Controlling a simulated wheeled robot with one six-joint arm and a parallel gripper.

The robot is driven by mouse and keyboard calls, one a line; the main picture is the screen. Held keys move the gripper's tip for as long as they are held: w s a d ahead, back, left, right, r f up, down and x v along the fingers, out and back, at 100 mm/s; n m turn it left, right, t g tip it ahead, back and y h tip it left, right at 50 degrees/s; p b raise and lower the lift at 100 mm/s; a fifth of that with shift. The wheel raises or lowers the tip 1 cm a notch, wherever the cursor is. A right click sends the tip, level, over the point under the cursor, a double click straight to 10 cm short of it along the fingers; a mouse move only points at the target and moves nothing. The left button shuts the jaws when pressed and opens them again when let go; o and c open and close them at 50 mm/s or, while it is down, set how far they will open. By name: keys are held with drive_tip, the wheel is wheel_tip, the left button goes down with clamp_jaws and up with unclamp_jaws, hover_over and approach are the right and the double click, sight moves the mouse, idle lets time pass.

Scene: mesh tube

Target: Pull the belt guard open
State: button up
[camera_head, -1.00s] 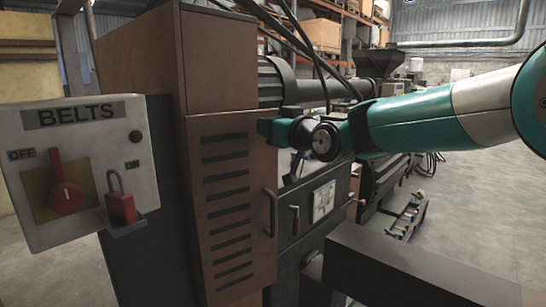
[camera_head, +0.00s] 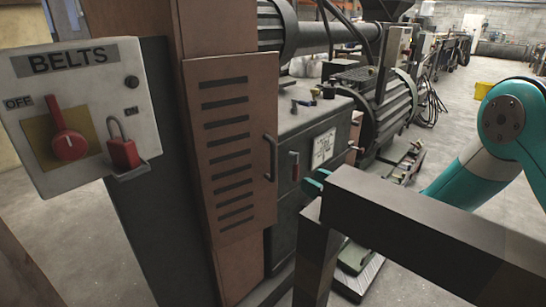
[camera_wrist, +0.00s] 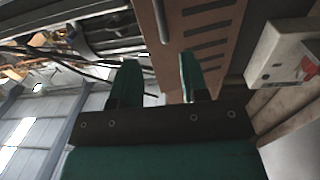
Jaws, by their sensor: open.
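The belt guard (camera_head: 228,150) is a brown slotted panel on the machine, and it looks shut in the head view. Its dark upright handle (camera_head: 271,158) is on its right edge. In the wrist view, the guard (camera_wrist: 215,25) is at the upper right, and the handle (camera_wrist: 160,22) lies ahead of the gap between the fingers, apart from them. My gripper (camera_wrist: 157,65) is open and empty. In the head view, only the teal tips of my gripper (camera_head: 315,182) show, low and right of the handle; the rest is hidden behind a dark beam.
The grey BELTS switch box (camera_head: 80,110), with a red knob and red padlock, is at the left. A dark machine cabinet (camera_head: 312,135) with a red lever stands right of the guard. The dark beam (camera_head: 430,225) crosses the lower right. Open floor lies at the far right.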

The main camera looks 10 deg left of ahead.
sight(275, 161)
drive_tip(key=p+x, duration=0.2)
drive_tip(key=x, duration=1.2)
drive_tip(key=shift+p, duration=0.4)
drive_tip(key=shift+c, duration=0.2)
clamp_jaws()
